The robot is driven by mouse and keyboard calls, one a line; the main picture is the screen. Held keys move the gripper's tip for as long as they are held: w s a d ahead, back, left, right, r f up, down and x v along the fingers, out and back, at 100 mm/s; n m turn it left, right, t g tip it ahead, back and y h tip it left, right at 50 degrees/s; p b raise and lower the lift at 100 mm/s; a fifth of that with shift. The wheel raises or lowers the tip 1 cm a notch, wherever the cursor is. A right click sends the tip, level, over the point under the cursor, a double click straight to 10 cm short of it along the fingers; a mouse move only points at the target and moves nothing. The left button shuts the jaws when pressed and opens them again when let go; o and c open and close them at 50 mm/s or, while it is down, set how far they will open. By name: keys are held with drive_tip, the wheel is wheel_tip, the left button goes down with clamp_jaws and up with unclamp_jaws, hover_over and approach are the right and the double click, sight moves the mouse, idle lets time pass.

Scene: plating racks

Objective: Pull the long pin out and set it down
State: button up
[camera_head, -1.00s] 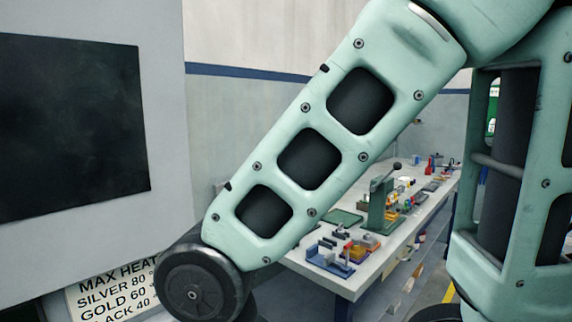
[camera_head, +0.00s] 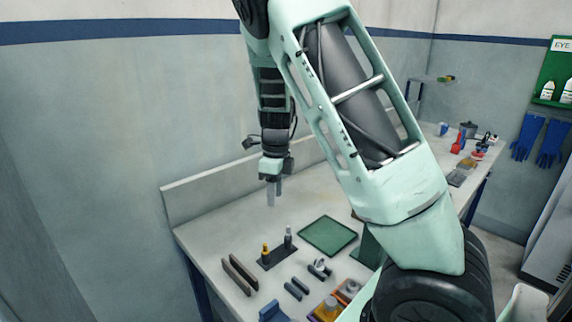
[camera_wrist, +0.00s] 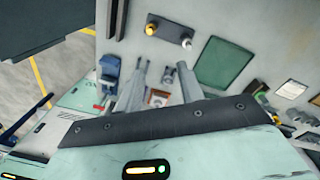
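A dark pin block (camera_head: 278,257) stands on the grey bench and holds two upright pins. One pin (camera_head: 265,250) is short with a yellow top; the other, grey one (camera_head: 288,238) looks taller. The wrist view also shows the block (camera_wrist: 169,35), the yellow top (camera_wrist: 151,28) and the silver top (camera_wrist: 186,43) near its upper edge. My gripper (camera_head: 271,193) points down, well above the bench and the block, touching neither pin. In the wrist view its fingers (camera_wrist: 162,68) are apart, with nothing held between them.
A green mat (camera_head: 328,235) lies right of the block. Dark bars (camera_head: 240,274) stand to its left, small dark fittings (camera_head: 297,288) in front. A green press (camera_head: 368,248) is partly hidden behind my arm. A low back wall (camera_head: 200,197) edges the bench.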

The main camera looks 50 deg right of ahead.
sight(288, 226)
drive_tip(key=d+r+m, duration=0.1)
drive_tip(key=d+m, duration=0.2)
drive_tip(key=d, duration=0.3)
drive_tip(key=shift+h, duration=0.3)
drive_tip(key=f, duration=0.5)
drive_tip(key=f+p, duration=0.1)
drive_tip(key=f, duration=1.1)
drive_tip(key=shift+w+a+p, duration=0.2)
drive_tip(key=shift+a+p, duration=0.1)
drive_tip(key=shift+p, duration=0.05)
clamp_jaws()
drive_tip(key=c, duration=0.5)
unclamp_jaws()
drive_tip(key=shift+r, duration=0.1)
clamp_jaws()
drive_tip(key=shift+r+n+b, duration=0.15)
drive_tip(key=shift+n, duration=0.65)
drive_tip(key=shift+r+n+b, duration=0.15)
drive_tip(key=shift+n, duration=0.65)
